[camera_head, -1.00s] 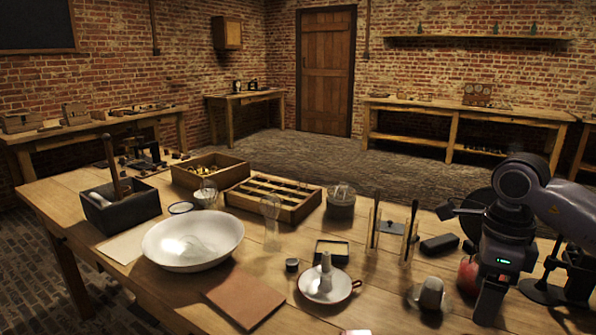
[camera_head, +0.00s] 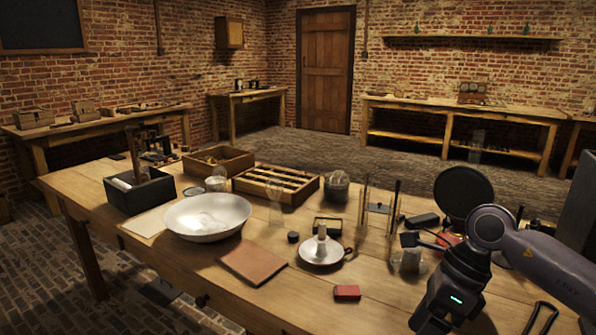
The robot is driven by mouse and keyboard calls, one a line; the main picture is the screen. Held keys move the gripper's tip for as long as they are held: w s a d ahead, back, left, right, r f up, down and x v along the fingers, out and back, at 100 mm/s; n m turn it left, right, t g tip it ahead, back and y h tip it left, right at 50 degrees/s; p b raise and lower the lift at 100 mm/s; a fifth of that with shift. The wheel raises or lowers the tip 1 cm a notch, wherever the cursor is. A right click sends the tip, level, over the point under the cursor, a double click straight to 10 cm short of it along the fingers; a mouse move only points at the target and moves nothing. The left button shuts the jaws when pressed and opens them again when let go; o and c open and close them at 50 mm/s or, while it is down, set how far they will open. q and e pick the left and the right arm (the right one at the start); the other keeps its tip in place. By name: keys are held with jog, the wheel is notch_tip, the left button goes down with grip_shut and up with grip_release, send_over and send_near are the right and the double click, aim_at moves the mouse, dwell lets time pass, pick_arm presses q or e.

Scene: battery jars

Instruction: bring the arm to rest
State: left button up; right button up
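My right arm (camera_head: 545,265) comes in from the right and bends down over the front right of the workbench (camera_head: 215,285). Its dark wrist, with a small lit green strip, hangs in front of the bench items. My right gripper (camera_head: 428,318) is at the lower end, near the bottom edge of the picture. Its fingers cannot be made out, so I cannot tell whether it is open or holds anything. A small dark part on a thin bracket sticks out left of the wrist. My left gripper is not in view.
Near the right arm are a red block (camera_head: 346,292), a white dish with a candle-like stub (camera_head: 320,252), thin upright rods and a dark round disc (camera_head: 463,190). A white bowl (camera_head: 207,217), a brown book (camera_head: 252,263) and a compartmented wooden tray (camera_head: 277,186) stand farther left.

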jog(key=s+a+r+m+y+p, duration=0.1)
jog(key=s+a+r+m+y, duration=0.2)
jog(key=a+y, duration=0.45)
jog(key=s+a+r+m+y+p, duration=0.1)
jog(key=s+a+m+y, duration=0.2)
jog(key=a+m+y, duration=0.45)
jog(key=w+d+f+m+t+h+p, duration=0.1)
jog(key=d+f+m+t+h, duration=0.45)
jog(key=m+t, duration=0.55)
jog(key=w+d+f+m+t+h+p, duration=0.15)
jog(key=d+f+m+t+h, duration=0.45)
jog(key=m, duration=1)
jog(key=s+d+f+m+g+h, duration=0.2)
jog(key=s+f+m+h, duration=0.1)
jog(key=s+f, duration=0.3)
jog(key=s+d+f+m+g+h+p, duration=0.1)
jog(key=s+d+f+m+g+h, duration=0.2)
jog(key=s+f+m, duration=0.2)
notch_tip(320, 180, down, 2)
jog(key=shift+s, duration=1)
